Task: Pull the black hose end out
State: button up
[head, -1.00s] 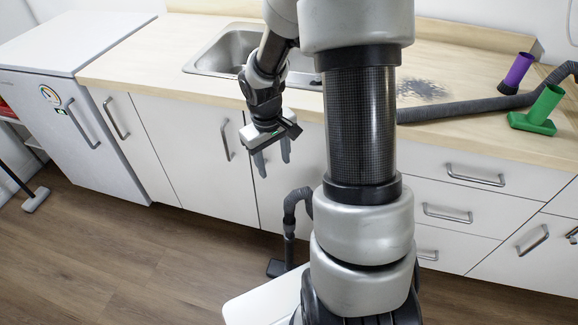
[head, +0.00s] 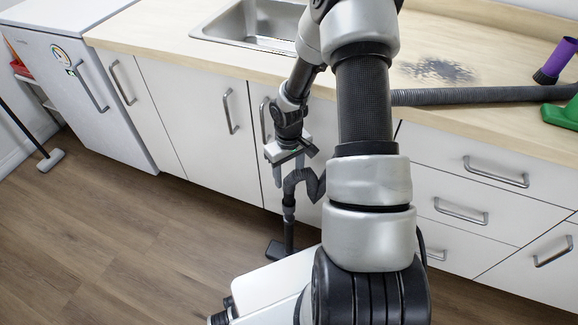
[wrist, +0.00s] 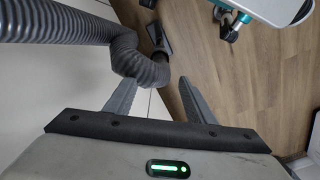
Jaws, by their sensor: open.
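The dark grey ribbed hose (head: 470,96) lies along the counter, and a ribbed bend (head: 305,180) shows below it in front of the cabinets. The bend leads down to a dark upright tube (head: 289,232) with a flat floor head (head: 284,250). My gripper (head: 289,177) is open and points down, in line with the top of the bend in the head view. In the wrist view the hose (wrist: 140,66) curves just ahead of and between the open fingers (wrist: 157,82), with nothing gripped. I cannot tell which part is the black hose end.
A purple cylinder (head: 556,58) with a dark base and a green holder (head: 562,113) stand at the counter's right. The sink (head: 250,25) is at the back left. Cabinet doors (head: 190,115) stand behind my gripper.

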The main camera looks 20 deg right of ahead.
aim_at(289, 189)
notch_tip(289, 189, down, 11)
jog(key=shift+r+b, duration=0.1)
jog(key=shift+b, duration=1.1)
jog(key=shift+c, duration=0.3)
jog(key=c, duration=1.1)
jog(key=shift+r+p, duration=2.45)
jog(key=shift+r, duration=1.1)
